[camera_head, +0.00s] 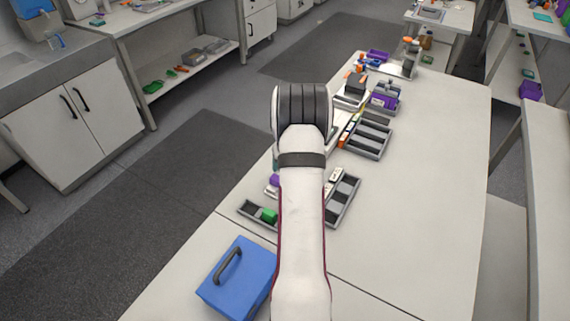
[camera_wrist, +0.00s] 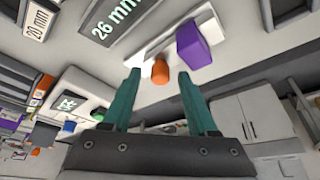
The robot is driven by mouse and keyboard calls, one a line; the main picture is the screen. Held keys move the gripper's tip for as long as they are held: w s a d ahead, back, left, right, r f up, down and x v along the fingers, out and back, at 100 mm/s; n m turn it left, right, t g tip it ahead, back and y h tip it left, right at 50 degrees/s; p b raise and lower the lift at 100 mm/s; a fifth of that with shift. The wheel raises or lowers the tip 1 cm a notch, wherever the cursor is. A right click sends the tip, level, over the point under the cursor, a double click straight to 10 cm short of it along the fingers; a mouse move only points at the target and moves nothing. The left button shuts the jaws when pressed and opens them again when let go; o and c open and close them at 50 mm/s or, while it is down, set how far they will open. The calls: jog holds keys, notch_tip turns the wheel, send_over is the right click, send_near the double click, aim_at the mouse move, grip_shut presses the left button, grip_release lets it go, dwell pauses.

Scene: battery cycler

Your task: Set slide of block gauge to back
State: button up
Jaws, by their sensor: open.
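In the wrist view, a purple block (camera_wrist: 193,44) and an orange rounded piece (camera_wrist: 160,70) sit along a pale bar (camera_wrist: 170,38), which looks like the block gauge; I cannot tell for sure which part is its slide. A dark plate marked "26 mm" (camera_wrist: 115,20) lies beside the bar. My gripper (camera_wrist: 158,75) has two teal fingers, apart and empty. The orange piece appears between the fingertips, with the purple block just beyond the right one; contact cannot be told. In the head view my arm hides the gripper and most of this area; a purple piece (camera_head: 274,180) shows at its left.
On the white table (camera_head: 430,180), a grey tray (camera_head: 247,209) with a green block (camera_head: 269,215) and a blue case (camera_head: 238,278) lie near my arm. More trays (camera_head: 368,139) and a purple bin (camera_head: 384,101) stand farther back. The table's right side is clear.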

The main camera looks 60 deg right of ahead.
grip_shut()
dwell(1.4)
